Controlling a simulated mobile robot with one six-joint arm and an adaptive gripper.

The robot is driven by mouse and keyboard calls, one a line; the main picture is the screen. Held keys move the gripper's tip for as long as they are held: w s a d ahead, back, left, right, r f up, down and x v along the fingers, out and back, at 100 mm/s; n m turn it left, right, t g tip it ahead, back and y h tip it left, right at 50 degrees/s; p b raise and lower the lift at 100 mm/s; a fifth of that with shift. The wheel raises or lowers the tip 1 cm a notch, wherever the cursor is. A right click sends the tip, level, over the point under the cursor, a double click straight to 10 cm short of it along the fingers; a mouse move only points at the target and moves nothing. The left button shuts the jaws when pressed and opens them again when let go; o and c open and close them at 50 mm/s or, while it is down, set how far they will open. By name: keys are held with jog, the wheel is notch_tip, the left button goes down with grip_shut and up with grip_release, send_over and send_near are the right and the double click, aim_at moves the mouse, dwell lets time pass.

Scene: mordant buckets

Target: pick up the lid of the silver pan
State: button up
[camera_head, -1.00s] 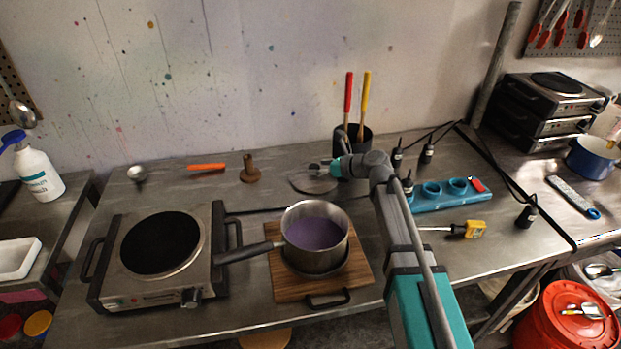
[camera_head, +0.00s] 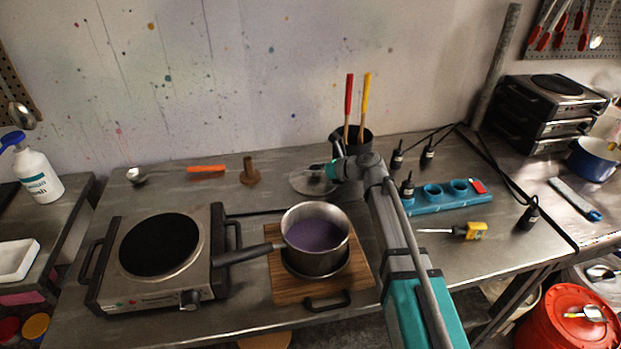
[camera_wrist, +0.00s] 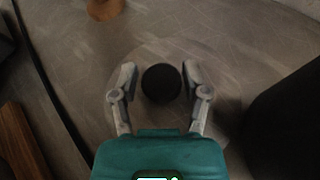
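The lid (camera_head: 303,184) is a clear, round disc lying flat on the steel table, behind the silver pan (camera_head: 316,262). In the wrist view, its dark round knob (camera_wrist: 161,83) rises from the see-through lid (camera_wrist: 150,55). My gripper (camera_wrist: 160,80) is open, with one finger on each side of the knob and a gap on both sides. In the head view, my wrist partly hides the lid's right side. The pan holds purple liquid and stands on a wooden board (camera_head: 286,288), its handle pointing left.
A black holder (camera_head: 362,140) with red and yellow handled tools stands close behind my wrist. A wooden peg (camera_head: 250,172) stands left of the lid. A hotplate (camera_head: 205,293) sits at the left, and a teal block (camera_head: 440,203) with round holes lies at the right.

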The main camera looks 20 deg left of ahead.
grip_shut()
jog(key=shift+r, duration=0.1)
jog(key=shift+r+p, duration=1.2)
jog(key=shift+p, duration=0.1)
jog(key=s+d+r+p, duration=0.9)
jog(key=s+r+p, duration=0.1)
jog(key=shift+s+d+r, duration=0.15)
jog(key=shift+s+r, duration=0.05)
jog(key=shift+r, duration=0.05)
